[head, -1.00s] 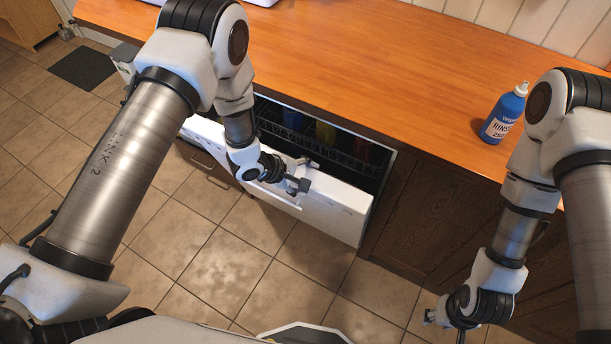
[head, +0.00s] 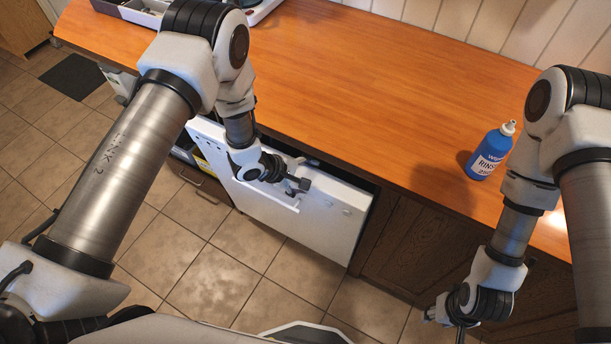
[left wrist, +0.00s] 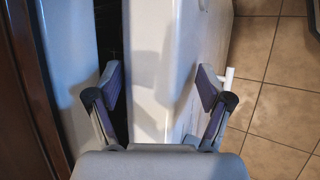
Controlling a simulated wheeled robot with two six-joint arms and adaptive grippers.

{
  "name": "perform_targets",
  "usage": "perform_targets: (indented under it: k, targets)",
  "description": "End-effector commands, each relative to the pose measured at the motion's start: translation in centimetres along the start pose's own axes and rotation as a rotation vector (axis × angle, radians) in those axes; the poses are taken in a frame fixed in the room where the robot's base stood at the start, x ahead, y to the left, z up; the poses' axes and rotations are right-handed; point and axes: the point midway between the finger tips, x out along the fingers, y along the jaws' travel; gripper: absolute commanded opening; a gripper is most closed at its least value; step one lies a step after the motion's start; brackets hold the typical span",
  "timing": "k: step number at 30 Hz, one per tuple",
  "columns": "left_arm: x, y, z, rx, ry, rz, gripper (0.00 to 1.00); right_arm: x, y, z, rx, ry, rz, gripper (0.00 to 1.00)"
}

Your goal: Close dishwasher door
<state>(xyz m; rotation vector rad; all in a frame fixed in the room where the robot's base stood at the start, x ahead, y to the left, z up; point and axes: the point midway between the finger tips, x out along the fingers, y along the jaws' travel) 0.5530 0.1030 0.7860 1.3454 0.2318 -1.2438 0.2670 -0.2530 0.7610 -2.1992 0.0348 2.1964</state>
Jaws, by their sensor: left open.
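The white dishwasher door (head: 325,222) stands nearly upright below the counter. A narrow dark gap (head: 345,178) shows between its top edge and the cabinet. My left gripper (head: 301,185) is at the door's top edge, near the middle. In the left wrist view, my left gripper (left wrist: 160,86) is open, with its fingers spread on either side of the white door edge (left wrist: 160,60) and the dark gap near the left finger. I cannot tell whether the fingers touch the door. My right gripper (head: 443,318) hangs low at the right, away from the door; its fingers are unclear.
The orange wooden counter (head: 370,90) runs above the dishwasher. A blue rinse bottle (head: 491,152) stands on it at the right. A grey tray (head: 130,10) sits at the back left. Dark wood cabinets (head: 410,240) adjoin the door. The tiled floor (head: 215,285) in front is clear.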

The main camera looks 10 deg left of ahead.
Motion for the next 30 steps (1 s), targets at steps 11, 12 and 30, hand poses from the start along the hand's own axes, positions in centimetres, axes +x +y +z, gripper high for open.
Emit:
perform_targets:
  k: [11, 12, 30]
  targets:
    - [-1.0, 0.1, -0.1, -0.004, 0.001, 0.0, 0.81, 0.0, 0.0, 0.0, 0.0, 0.0, 0.0, 0.4]
    - [-1.6, 0.1, -0.1, -0.005, 0.001, 0.0, 0.81, -0.1, 0.0, 0.0, 0.0, 0.0, 0.0, 0.4]
    - [-11.9, 0.0, -0.1, -0.004, -0.002, -0.002, 0.81, 0.0, 0.0, 0.0, 0.0, 0.0, 0.0, 0.4]
